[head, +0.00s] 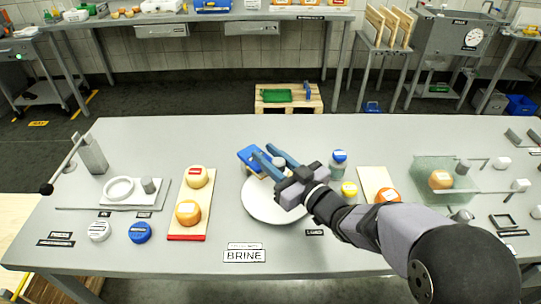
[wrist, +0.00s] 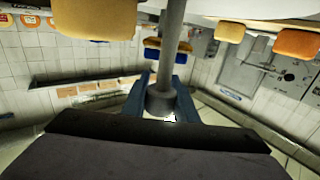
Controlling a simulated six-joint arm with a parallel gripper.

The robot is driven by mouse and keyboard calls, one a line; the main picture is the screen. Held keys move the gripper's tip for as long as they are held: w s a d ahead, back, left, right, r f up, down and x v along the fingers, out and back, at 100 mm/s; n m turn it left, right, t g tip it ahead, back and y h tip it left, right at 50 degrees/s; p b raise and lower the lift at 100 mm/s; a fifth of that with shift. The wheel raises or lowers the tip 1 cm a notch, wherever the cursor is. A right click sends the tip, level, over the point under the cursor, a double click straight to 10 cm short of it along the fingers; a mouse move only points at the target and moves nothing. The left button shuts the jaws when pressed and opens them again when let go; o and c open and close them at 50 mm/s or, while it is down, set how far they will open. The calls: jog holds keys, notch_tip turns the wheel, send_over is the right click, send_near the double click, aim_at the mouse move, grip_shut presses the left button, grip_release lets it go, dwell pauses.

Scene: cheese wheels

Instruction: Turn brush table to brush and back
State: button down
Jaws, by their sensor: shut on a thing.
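The round white turntable (head: 262,208) stands mid-table behind a sign (head: 244,255) reading BRINE. My gripper (head: 274,160) is over its far part, with blue fingers shut on a grey post. In the wrist view the post (wrist: 170,45) runs between the fingers (wrist: 162,92); its wide end lies close to the palm. A blue slab with a tan underside (head: 248,157) lies just left of the fingers, over the far edge of the disc. It may be the brush, but I cannot tell. My gripper and forearm hide the disc's right side.
Left of the turntable, a red-ended board (head: 188,236) bears two cheese wheels. A blue-capped bottle (head: 339,164), a yellow-lidded jar (head: 349,189) and another cheese (head: 387,196) stand close to my forearm. A clear tank (head: 447,170) is at right.

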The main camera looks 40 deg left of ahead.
jog(key=shift+s+n+g+p, duration=0.15)
jog(key=shift+n+g+p, duration=0.1)
jog(key=shift+n+g, duration=0.45)
jog(key=shift+s+n+g+p, duration=0.25)
jog(key=shift+n+g, duration=0.1)
jog(key=shift+g, duration=0.6)
jog(key=shift+s+n+g+p, duration=0.1)
jog(key=shift+n+g+p, duration=0.15)
jog(key=shift+n+g, duration=0.45)
jog(key=shift+s+g, duration=0.1)
jog(key=shift+g, duration=0.55)
jog(key=c, duration=1.4)
grip_release()
jog(key=shift+d, duration=0.1)
jog(key=b+v, duration=0.1)
jog(key=v, duration=0.6)
jog(key=shift+d, duration=0.1)
